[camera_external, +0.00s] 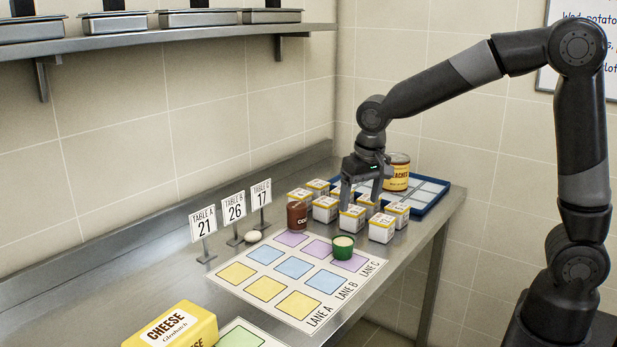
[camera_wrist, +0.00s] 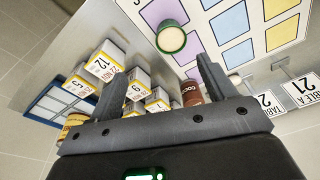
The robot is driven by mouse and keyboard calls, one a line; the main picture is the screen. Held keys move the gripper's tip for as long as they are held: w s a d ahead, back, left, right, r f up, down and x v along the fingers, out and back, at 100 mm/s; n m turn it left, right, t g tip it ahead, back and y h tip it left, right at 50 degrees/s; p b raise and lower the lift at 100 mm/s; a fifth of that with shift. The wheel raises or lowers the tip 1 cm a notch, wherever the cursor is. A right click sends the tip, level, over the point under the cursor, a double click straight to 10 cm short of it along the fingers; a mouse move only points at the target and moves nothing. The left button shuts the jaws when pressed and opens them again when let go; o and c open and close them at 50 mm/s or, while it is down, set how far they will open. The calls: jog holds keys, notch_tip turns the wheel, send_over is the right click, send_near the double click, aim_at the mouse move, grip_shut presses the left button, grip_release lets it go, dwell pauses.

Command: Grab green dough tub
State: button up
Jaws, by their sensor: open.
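The green dough tub (camera_external: 343,252) is a small round cup with pale dough at its top. It stands upright on a purple square of the lane mat (camera_external: 276,301), near the lane C side. In the wrist view the tub (camera_wrist: 172,40) shows beyond my fingertips, roughly between them in the picture. My gripper (camera_external: 361,199) points down over the cluster of small boxes, behind and slightly right of the tub. Its two fingers (camera_wrist: 162,75) are apart with nothing held. The gripper does not touch the tub.
Several numbered boxes (camera_external: 382,228) crowd below my gripper. A brown cocoa can (camera_external: 297,216) stands left of them, a large yellow can (camera_external: 397,172) and blue tray (camera_external: 432,204) behind. The mat's front is clear.

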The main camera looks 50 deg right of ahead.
aim_at(343, 241)
jog(key=shift+g, duration=0.3)
jog(key=w+f, duration=0.1)
jog(key=f, duration=0.3)
jog(key=w+f, duration=0.1)
jog(key=f, duration=0.4)
jog(key=w+a+f, duration=0.1)
jog(key=f, duration=0.3)
jog(key=shift+w+f, duration=0.25)
jog(key=shift+w, duration=0.15)
jog(key=shift+c, duration=0.4)
jog(key=c, duration=1)
jog(key=shift+r, duration=0.15)
